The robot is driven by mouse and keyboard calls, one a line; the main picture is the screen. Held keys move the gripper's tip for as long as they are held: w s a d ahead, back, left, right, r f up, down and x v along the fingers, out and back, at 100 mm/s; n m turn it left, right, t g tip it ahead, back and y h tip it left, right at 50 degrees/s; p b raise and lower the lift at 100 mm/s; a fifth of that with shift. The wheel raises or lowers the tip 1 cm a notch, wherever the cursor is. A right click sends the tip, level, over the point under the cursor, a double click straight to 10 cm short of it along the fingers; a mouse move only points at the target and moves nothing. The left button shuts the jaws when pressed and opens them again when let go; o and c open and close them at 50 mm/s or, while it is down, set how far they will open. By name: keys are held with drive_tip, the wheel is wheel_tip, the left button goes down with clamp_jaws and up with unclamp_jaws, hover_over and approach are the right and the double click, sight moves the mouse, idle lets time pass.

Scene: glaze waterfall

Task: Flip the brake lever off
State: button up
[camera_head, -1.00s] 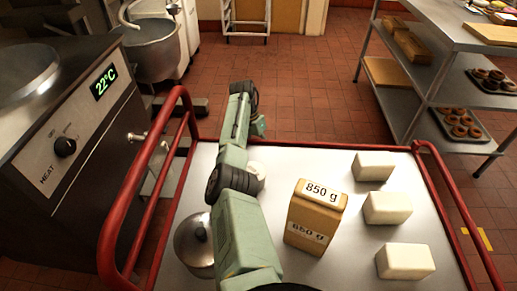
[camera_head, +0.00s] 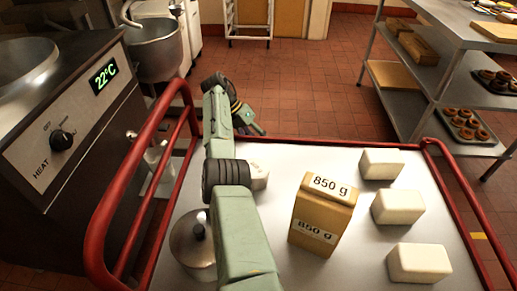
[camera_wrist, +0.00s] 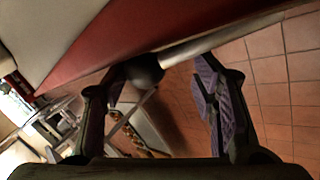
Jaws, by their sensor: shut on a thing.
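The brake lever shows in the wrist view as a black ball knob (camera_wrist: 143,70) on a bright metal rod (camera_wrist: 205,46), just beneath the trolley's red edge. My gripper (camera_wrist: 165,78) has one dark finger left of the knob and one with a ridged purple pad to its right. Its jaws are shut on the lever near the knob, though the exact contact is hard to see. In the head view my gripper (camera_head: 247,127) is just beyond the trolley's far edge, left of centre, and the lever cannot be made out there.
The red-railed trolley (camera_head: 285,158) carries an 850 g box (camera_head: 322,215), three pale blocks (camera_head: 397,206) and a lidded pot (camera_head: 192,246). A heater unit (camera_head: 75,125) stands left, a mixer bowl (camera_head: 155,55) far left, and a shelf rack (camera_head: 440,60) right. Tiled floor beyond is clear.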

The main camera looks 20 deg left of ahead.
drive_tip(key=shift+s+a+f, duration=0.15)
drive_tip(key=shift+s+f, duration=0.05)
drive_tip(key=shift+s, duration=0.1)
drive_tip(key=o, duration=1.7)
drive_tip(key=shift+o, duration=0.6)
drive_tip(key=shift+r, duration=0.1)
drive_tip(key=shift+w+r, duration=0.1)
drive_tip(key=shift+p, duration=0.45)
